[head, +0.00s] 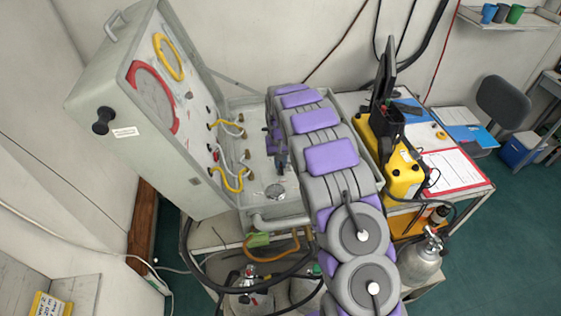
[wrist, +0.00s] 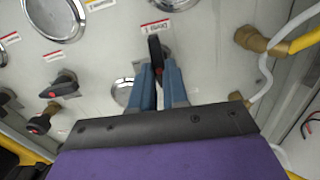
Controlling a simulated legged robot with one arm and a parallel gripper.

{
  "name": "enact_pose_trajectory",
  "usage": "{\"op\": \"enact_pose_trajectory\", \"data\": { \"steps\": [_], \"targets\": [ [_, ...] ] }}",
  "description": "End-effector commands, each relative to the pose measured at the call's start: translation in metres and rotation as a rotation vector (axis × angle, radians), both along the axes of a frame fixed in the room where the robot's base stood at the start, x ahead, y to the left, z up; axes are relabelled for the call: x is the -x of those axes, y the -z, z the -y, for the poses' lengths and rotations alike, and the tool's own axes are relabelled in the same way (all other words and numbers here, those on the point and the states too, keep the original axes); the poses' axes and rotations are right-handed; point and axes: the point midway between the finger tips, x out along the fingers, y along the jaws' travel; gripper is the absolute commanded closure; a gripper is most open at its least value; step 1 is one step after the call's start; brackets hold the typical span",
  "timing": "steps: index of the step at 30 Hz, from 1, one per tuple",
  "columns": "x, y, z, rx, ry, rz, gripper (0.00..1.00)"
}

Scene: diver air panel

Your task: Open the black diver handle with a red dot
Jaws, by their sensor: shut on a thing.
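In the wrist view, my gripper (wrist: 160,70) has its two blue fingers closed around a black handle (wrist: 155,46) on the pale panel. The handle's upper end shows above the fingertips, just below a red-bordered diver label (wrist: 156,27). Two other black handles sit to the left, a nearer one (wrist: 42,121) and a farther one (wrist: 60,86), each with a red-marked end. In the head view, my gripper (head: 278,150) is inside the open panel case, partly hidden by my arm.
Round gauges (wrist: 55,18) sit on the panel at upper left. A brass fitting with a yellow hose (wrist: 300,42) is at the right. In the head view, the raised lid (head: 150,110) stands left of my arm, and a yellow case (head: 395,165) stands right.

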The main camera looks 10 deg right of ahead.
Motion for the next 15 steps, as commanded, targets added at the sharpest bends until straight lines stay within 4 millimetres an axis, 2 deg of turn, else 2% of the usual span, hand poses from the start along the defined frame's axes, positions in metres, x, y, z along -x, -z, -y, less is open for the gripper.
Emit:
{"op": "enact_pose_trajectory", "data": {
  "steps": [13,14,15],
  "targets": [
    [-0.004,-0.0034,-0.0004,0.0,-0.008,0.014,1.0],
    [-0.0041,-0.0035,-0.0004,0.0,-0.008,0.014,0.83],
    [-0.0039,-0.0033,-0.0005,0.0,-0.008,0.014,0.79]
  ]
}}
